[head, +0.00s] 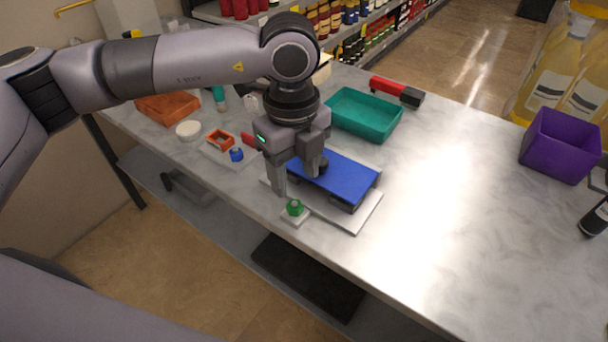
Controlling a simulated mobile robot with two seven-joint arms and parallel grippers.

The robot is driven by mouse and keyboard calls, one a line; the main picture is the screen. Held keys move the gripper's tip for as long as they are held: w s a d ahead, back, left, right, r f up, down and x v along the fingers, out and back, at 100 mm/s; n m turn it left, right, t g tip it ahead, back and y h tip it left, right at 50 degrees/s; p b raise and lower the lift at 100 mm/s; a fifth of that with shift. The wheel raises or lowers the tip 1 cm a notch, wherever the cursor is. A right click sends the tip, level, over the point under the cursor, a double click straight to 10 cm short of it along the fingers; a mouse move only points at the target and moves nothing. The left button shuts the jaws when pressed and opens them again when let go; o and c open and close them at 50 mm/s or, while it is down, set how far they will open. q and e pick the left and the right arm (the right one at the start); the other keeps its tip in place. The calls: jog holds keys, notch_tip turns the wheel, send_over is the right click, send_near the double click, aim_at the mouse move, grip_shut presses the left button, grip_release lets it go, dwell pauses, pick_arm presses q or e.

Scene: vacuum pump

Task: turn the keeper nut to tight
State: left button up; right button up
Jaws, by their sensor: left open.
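A blue-topped unit with dark sides (346,178), apparently the pump, sits on a light grey plate (355,222) near the table's front edge. A black round part (322,168) shows at its left end, partly behind a finger. A small green part (295,208) stands on a white square base (296,219) just in front of the plate. I cannot tell which small part is the keeper nut. My left gripper (296,180) points down with its fingers apart, over the pump's left end and behind the green part. I cannot tell whether it touches anything. My right gripper is out of view.
A teal tray (362,135) and a red-and-black tool (397,91) lie behind the pump. A blue knob (237,155) and an orange frame (221,140) are to the left. A purple bin (561,147) stands at right. The table between is clear.

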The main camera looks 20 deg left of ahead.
aim_at(295, 205)
pick_arm(q)
jog(key=shift+w+a+f, duration=0.15)
jog(key=shift+a, duration=0.05)
notch_tip(295, 205, down, 7)
jog(key=shift+d+r+p, duration=0.1)
jog(key=shift+r+p, duration=0.1)
jog(key=shift+p, duration=0.35)
grip_shut()
